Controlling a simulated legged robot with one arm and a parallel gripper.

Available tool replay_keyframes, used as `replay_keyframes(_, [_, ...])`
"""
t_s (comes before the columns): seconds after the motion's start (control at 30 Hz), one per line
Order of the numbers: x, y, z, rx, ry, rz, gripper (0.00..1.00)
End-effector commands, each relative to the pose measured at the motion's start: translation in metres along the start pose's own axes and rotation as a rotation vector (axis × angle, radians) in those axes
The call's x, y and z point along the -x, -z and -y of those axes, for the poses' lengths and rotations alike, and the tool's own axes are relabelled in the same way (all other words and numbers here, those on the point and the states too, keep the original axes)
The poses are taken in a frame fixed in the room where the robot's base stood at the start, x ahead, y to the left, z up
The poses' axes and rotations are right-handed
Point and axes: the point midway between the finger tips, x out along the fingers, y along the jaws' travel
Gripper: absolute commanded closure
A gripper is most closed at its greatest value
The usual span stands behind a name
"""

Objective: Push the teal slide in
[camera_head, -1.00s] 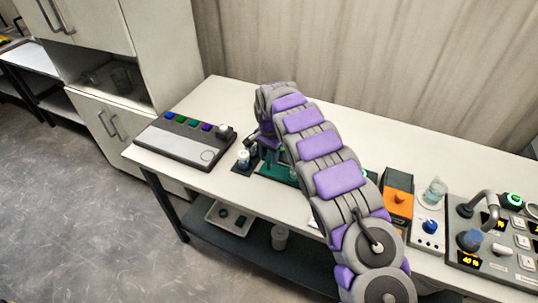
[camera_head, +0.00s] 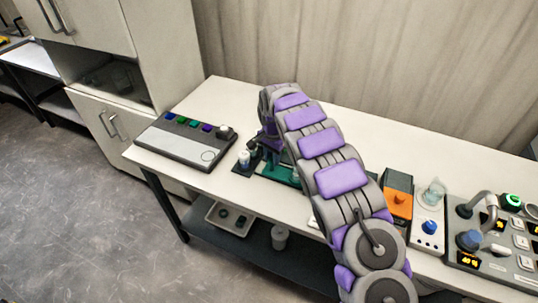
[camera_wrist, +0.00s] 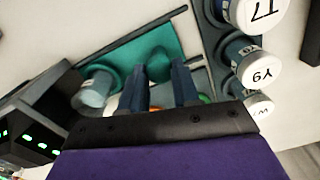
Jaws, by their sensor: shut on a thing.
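The teal slide (camera_wrist: 112,55) is a flat plate with a raised knob (camera_wrist: 160,66), seen at the top centre of the wrist view. My gripper (camera_wrist: 160,68) has its two dark blue-grey fingers on either side of that knob and is shut on it. In the head view part of the teal slide (camera_head: 278,173) shows beside my arm, on the table. My arm hides the rest, and my fingertips do not show clearly there.
White-capped, labelled jars (camera_wrist: 246,52) stand close right of the slide in the wrist view. A grey-blue cylinder (camera_wrist: 94,92) stands at its left. On the table (camera_head: 225,95) are a button panel (camera_head: 185,140) at left, an orange-and-black box (camera_head: 397,196) and a control console (camera_head: 495,235) at right.

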Motion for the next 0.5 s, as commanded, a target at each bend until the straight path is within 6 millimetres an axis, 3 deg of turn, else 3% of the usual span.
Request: replay_keyframes(0.5, [0.003,0.021,-0.074,-0.005,-0.005,0.001,1.00])
